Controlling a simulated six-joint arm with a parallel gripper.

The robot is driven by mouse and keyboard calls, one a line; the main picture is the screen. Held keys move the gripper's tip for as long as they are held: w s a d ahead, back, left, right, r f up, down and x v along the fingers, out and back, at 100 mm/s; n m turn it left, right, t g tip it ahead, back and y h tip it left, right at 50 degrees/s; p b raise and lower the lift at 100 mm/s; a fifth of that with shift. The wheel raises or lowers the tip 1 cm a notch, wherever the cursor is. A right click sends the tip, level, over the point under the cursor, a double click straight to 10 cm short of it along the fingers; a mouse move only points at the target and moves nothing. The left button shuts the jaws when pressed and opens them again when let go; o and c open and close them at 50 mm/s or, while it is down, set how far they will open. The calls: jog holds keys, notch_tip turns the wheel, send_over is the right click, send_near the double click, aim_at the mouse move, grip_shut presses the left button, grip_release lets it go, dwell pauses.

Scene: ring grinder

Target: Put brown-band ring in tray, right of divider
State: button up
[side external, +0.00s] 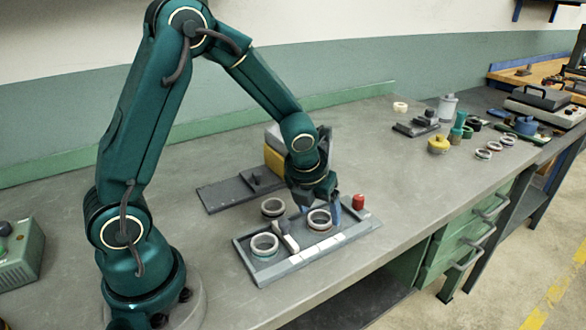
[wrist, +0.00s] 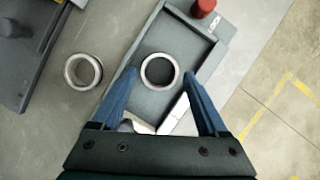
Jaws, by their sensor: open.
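The grey tray (side external: 262,281) lies flat on the bench, with a raised divider (side external: 289,241) across it. A pale-rimmed ring with what looks like a brownish band (side external: 318,227) lies flat in the tray, right of the divider; it also shows in the wrist view (wrist: 143,73). The band is too small to be certain of its colour. My gripper (side external: 322,207) is open above this ring, one blue finger towards each side of it in the wrist view (wrist: 160,76); I cannot tell whether they touch it.
Another ring (side external: 264,253) lies left of the divider. A darker ring (side external: 273,213) lies on the bench just behind the tray. A red cylinder (side external: 358,202) stands at the tray's right end.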

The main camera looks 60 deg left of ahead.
jog(key=v, duration=1)
jog(key=s+d+r+n+h, duration=0.1)
jog(key=s+n, duration=0.5)
jog(key=n, duration=0.9)
jog(key=s+d+r+n+t+h, duration=0.1)
jog(key=s+n, duration=0.5)
jog(key=n, duration=0.9)
jog(key=shift+s+d+r+t, duration=0.3)
jog(key=shift+d+r, duration=0.45)
jog(key=shift+d, duration=0.3)
